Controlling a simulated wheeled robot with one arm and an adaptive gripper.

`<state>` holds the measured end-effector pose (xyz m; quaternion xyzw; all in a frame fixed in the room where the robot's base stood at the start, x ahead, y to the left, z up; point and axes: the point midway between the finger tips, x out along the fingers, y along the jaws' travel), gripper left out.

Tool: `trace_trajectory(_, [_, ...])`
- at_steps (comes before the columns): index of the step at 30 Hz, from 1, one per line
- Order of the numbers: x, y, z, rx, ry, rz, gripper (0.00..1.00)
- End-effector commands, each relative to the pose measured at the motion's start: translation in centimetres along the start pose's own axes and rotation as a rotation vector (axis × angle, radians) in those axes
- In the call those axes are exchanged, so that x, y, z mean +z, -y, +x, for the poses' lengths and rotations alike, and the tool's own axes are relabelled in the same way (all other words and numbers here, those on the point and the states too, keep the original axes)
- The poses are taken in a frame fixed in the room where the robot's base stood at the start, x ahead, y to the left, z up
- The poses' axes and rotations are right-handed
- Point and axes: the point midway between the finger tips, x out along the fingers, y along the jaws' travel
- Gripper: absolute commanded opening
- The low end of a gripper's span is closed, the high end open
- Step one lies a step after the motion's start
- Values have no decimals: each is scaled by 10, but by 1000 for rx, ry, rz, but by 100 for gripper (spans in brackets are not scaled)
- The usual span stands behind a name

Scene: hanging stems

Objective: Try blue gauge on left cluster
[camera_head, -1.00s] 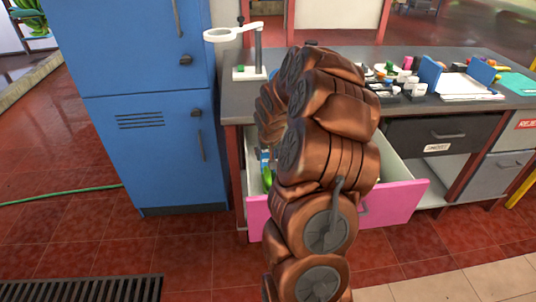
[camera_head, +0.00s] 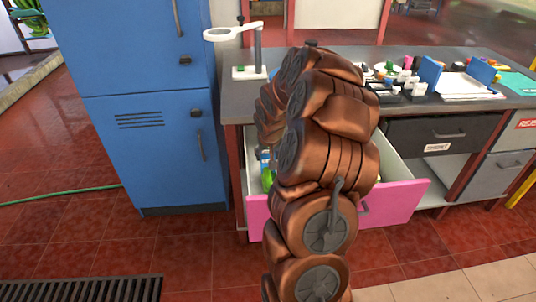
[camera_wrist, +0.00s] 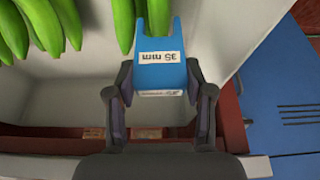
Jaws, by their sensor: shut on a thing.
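My gripper (camera_wrist: 160,108) is shut on the blue gauge (camera_wrist: 160,72), a forked block with a white "35 mm" label, seen upside down in the wrist view. Its two prongs point to the top of that view. A green banana (camera_wrist: 158,14) shows between the prongs, with another just left of them; contact cannot be told. More green bananas (camera_wrist: 40,22) hang at the upper left.
The open pink-fronted drawer (camera_head: 398,204) has pale walls around the bananas. A blue cabinet (camera_head: 160,150) stands to its left. The counter (camera_head: 300,60) above holds a ring stand (camera_head: 257,50) and, at right, several small items.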

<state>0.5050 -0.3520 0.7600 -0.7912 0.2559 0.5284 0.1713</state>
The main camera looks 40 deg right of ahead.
Motion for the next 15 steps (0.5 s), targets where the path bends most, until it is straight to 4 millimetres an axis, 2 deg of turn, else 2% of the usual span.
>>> trace_trajectory(15, [2,0,6,0,0,0,22])
